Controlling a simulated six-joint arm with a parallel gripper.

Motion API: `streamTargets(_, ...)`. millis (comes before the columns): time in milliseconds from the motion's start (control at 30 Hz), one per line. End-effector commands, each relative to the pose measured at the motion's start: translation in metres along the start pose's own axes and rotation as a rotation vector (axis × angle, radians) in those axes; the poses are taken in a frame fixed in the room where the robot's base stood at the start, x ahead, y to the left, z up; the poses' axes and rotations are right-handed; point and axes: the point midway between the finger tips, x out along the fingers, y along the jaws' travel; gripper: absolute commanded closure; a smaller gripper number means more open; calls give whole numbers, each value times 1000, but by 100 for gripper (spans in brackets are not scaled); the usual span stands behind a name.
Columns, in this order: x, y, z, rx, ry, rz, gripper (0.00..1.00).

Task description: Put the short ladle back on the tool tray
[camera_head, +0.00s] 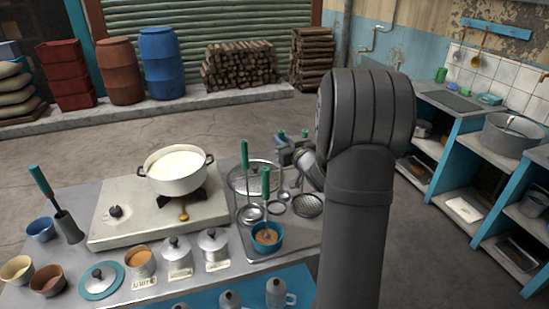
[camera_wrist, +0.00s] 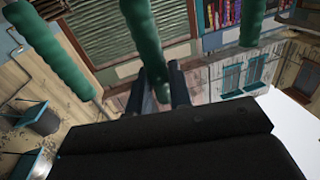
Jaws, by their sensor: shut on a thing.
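My gripper (camera_head: 291,150) is small in the head view, above the back right of the tool tray and partly hidden by my arm. In the wrist view my gripper (camera_wrist: 158,95) is shut on a green handle (camera_wrist: 145,40), which I take for the short ladle's. Its lower end is not clear in either view. The grey tool tray (camera_head: 292,243) lies right of the stove. Several round metal tool heads lie on it, among them a strainer (camera_head: 308,205). A green handle (camera_head: 245,157) stands upright there. Another green handle (camera_head: 265,183) rises from a blue bowl (camera_head: 275,246).
A white pot (camera_head: 180,185) of milk stands on the stove (camera_head: 120,235), left of the tray. Lidded canisters (camera_head: 213,244) stand in front. Other green handles (camera_wrist: 50,50) hang close to my gripper in the wrist view.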

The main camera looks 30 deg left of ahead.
Motion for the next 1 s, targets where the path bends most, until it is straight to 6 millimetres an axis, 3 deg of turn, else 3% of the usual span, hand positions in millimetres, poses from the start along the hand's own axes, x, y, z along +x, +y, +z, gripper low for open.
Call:
streamTargets(200, 22, -15, 16, 0, 0, 0, 100)
streamTargets(333, 23, -16, 22, 0, -1, 0, 100)
streamTargets(600, 23, -16, 56, 1, -1, 1, 100)
streamTargets(967, 23, -16, 60, 0, 0, 0, 100)
streamTargets(1000, 23, -16, 59, 0, 0, 0, 73)
